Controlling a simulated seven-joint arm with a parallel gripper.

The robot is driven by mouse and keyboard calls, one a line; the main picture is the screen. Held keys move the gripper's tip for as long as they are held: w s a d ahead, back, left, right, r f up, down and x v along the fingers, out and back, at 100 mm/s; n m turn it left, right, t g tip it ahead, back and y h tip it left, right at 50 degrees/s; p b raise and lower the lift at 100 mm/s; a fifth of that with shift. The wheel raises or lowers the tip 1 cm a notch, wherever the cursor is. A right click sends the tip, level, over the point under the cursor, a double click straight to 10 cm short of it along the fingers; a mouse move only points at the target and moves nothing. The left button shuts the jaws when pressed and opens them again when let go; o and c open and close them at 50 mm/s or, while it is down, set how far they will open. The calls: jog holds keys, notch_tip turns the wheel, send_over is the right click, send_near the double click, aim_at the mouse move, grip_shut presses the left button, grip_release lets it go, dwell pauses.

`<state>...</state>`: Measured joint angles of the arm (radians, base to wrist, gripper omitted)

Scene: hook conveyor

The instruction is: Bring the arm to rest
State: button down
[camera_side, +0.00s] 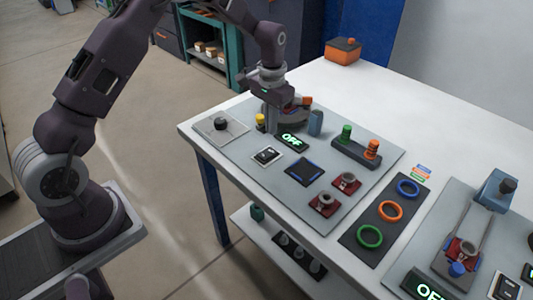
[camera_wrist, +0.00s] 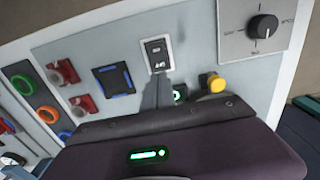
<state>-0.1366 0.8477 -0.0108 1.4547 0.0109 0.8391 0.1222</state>
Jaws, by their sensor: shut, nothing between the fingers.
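My gripper (camera_side: 274,122) hangs over the back part of the grey panel (camera_side: 240,148), close to the yellow button (camera_side: 260,120) and the lit OFF display (camera_side: 291,140). Its fingers (camera_wrist: 157,92) are shut and empty in the wrist view, pointing toward the rocker switch (camera_wrist: 157,53). The arm reaches from its base at the left over to the table. I cannot tell whether the fingertips touch the panel.
The panel also carries a dial (camera_wrist: 262,27), a blue-cornered square (camera_side: 304,171), red fixtures (camera_side: 324,203) and green and orange pegs (camera_side: 357,150). Coloured rings (camera_side: 389,211) lie on a dark strip to the right. An orange box (camera_side: 343,52) stands behind; the table around it is clear.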

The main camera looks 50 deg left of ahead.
jog(key=s+d+r+t, duration=0.1)
jog(key=s+d+r, duration=0.1)
jog(key=s+r, duration=0.6)
jog(key=s+d+r+t, duration=0.2)
jog(key=s+r, duration=0.2)
jog(key=r, duration=0.7)
jog(key=s+d+r+t, duration=0.1)
jog(key=s, duration=0.9)
jog(key=s+d+r+t, duration=0.1)
jog(key=s, duration=0.9)
jog(key=shift+s+r+t, duration=0.25)
jog(key=shift+t, duration=0.05)
jog(key=shift+d, duration=0.1)
